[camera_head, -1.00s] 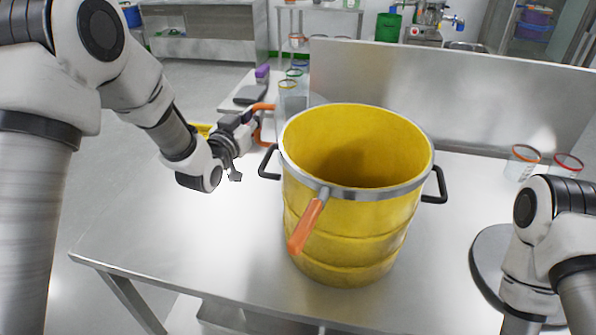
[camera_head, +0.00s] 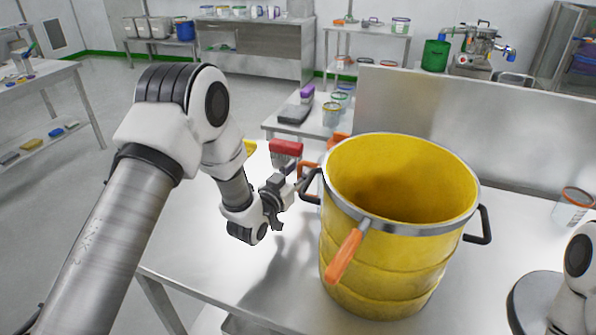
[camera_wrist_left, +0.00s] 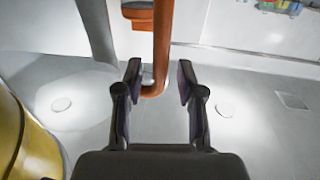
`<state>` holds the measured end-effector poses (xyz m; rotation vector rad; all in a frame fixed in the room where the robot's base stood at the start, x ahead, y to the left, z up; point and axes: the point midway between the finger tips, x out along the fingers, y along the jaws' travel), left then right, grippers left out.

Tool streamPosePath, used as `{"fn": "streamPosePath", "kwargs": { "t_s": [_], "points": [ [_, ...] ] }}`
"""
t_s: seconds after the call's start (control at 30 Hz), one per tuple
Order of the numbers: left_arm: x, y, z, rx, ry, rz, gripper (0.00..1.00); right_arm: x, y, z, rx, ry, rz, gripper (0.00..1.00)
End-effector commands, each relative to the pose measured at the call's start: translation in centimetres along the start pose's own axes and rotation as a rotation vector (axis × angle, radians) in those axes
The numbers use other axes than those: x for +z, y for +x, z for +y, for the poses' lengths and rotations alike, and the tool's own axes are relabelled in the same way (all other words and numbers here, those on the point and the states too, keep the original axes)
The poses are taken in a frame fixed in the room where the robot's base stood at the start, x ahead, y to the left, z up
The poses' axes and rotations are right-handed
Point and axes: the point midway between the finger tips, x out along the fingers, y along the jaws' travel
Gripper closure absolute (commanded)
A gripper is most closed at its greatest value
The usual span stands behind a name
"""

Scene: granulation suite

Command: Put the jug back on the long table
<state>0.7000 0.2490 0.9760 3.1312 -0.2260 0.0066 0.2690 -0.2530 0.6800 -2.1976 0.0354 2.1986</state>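The jug shows mainly by its orange handle (camera_head: 308,176), beside the left side of the yellow drum; its body is mostly hidden behind the drum. In the left wrist view the orange handle (camera_wrist_left: 162,45) comes down from the top and its lower bend lies between the two fingers. My left gripper (camera_head: 287,187) is at the handle; in the wrist view its fingers (camera_wrist_left: 160,72) are apart, with a gap on each side of the handle. The long table cannot be told for certain. My right arm shows at the right edge, its gripper out of view.
A large yellow drum (camera_head: 385,270) with black side handles stands on the steel table (camera_head: 205,235), close to my left gripper. An orange-handled tool (camera_head: 343,256) hangs on its rim. A red-topped item (camera_head: 286,148) stands behind my gripper. The table's left part is fairly clear.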

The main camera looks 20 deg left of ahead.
Motion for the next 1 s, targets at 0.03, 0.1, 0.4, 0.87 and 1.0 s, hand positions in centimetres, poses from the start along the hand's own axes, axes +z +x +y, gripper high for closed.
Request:
{"fn": "streamPosePath", "kwargs": {
  "t_s": [0.03, 0.1, 0.4, 0.87, 1.0],
  "points": [
    [0.0, 0.0, 0.0, 0.000, 0.000, 0.000, 0.61, 0.0, 0.0, 0.0, 0.000, 0.000, 0.000, 0.60],
    [0.0, 0.0, 0.0, 0.000, 0.000, 0.000, 0.61, 0.0, 0.0, 0.0, 0.000, 0.000, 0.000, 0.60],
    [-0.1, -1.9, 0.0, 0.000, -0.002, -0.003, 0.61, 0.0, 0.3, 0.0, 0.000, 0.000, 0.000, 0.60],
    [-0.2, -11.7, 0.0, -0.001, -0.002, -0.001, 0.61, 0.0, 1.9, 0.0, 0.000, 0.000, 0.000, 0.60],
    [-0.3, -12.1, 0.0, 0.000, 0.000, 0.000, 0.61, 0.0, 1.9, 0.0, 0.000, 0.000, 0.000, 0.60]
  ]
}}
